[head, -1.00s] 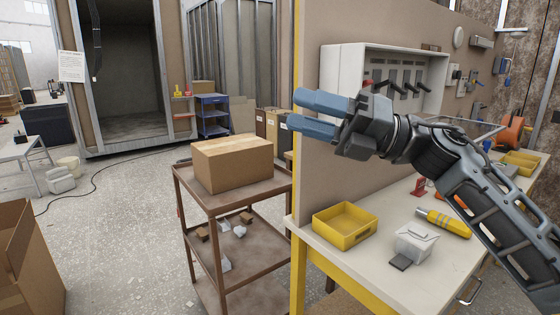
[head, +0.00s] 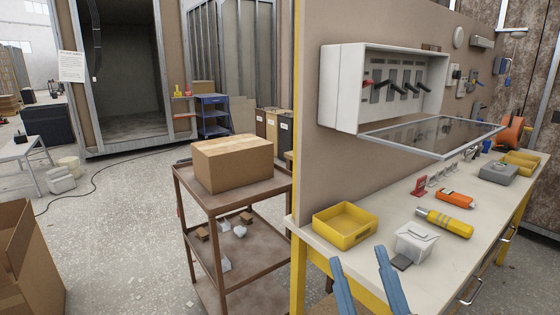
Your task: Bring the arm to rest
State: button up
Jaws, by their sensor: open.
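My gripper (head: 357,262) shows at the bottom of the head view, in front of the workbench's near edge. Its two blue fingers point up and stand apart, with nothing between them. The rest of my arm is below the picture. The white workbench (head: 446,262) lies just beyond the fingers. A small white box with a dark tab (head: 416,241) sits on it close to the right finger.
A yellow bin (head: 345,226), a yellow tool (head: 444,222) and an orange tool (head: 455,198) lie on the bench. A wall-mounted breaker box (head: 345,90) has its glazed cover (head: 430,137) hanging open over the bench. A brown cart (head: 208,207) with a carton (head: 233,162) stands left.

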jog(key=s+d+f+m+g+h, duration=0.2)
jog(key=s+d+f+m+h, duration=0.15)
jog(key=s+f, duration=0.35)
jog(key=s+d+f+m+g+h, duration=0.25)
jog(key=s+f+m+h, duration=0.25)
jog(key=s, duration=0.3)
jog(key=s+d+f+g, duration=0.2)
jog(key=s+d+g, duration=0.1)
jog(key=s, duration=0.5)
jog(key=s+d+f+g, duration=0.2)
jog(key=s+d+g, duration=0.1)
jog(key=s, duration=0.5)
jog(key=shift+m, duration=0.45)
